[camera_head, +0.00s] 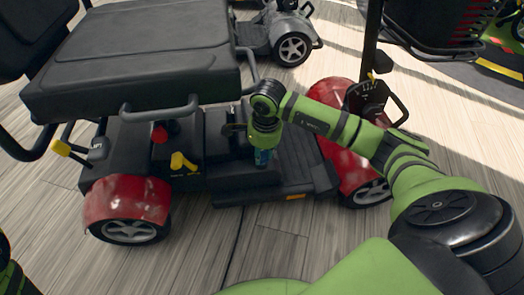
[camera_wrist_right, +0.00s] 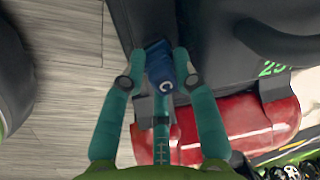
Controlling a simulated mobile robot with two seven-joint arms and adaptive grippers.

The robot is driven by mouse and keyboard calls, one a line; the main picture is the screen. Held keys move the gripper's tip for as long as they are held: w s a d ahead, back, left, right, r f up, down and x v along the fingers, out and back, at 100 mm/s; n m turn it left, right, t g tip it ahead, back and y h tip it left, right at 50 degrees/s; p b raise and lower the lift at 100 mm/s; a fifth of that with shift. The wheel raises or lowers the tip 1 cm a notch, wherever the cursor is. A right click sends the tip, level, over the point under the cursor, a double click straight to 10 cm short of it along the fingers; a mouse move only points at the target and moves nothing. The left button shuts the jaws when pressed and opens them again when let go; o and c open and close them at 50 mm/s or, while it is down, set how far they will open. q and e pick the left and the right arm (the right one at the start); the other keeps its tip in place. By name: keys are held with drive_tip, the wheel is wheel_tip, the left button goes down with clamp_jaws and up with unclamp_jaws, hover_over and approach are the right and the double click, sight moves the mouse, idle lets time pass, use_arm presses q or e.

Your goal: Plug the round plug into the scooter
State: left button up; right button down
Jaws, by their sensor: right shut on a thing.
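The scooter (camera_head: 130,85) has a black seat, black body and red fenders. My right gripper (camera_head: 262,157) is at the side of its body, above the footboard, pointing down. In the right wrist view my right gripper (camera_wrist_right: 158,60) has its teal fingers closed around a blue round plug (camera_wrist_right: 162,68) with a white mark on it. The plug's far end is at the edge of the scooter's black body (camera_wrist_right: 195,30); I cannot tell whether they touch. The socket cannot be made out. My left gripper is not in view.
A grab rail (camera_head: 160,112) runs below the seat. Another scooter (camera_head: 285,30) stands behind. Bare plank floor (camera_head: 180,255) lies in front.

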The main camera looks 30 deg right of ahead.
drive_tip(key=shift+f, duration=0.2)
drive_tip(key=c, duration=0.9)
unclamp_jaws()
drive_tip(key=shift+o, duration=0.2)
wheel_tip(320, 180, up, 7)
drive_tip(key=s, duration=0.1)
drive_tip(key=shift+r, duration=0.2)
drive_tip(key=shift+s+a, duration=0.1)
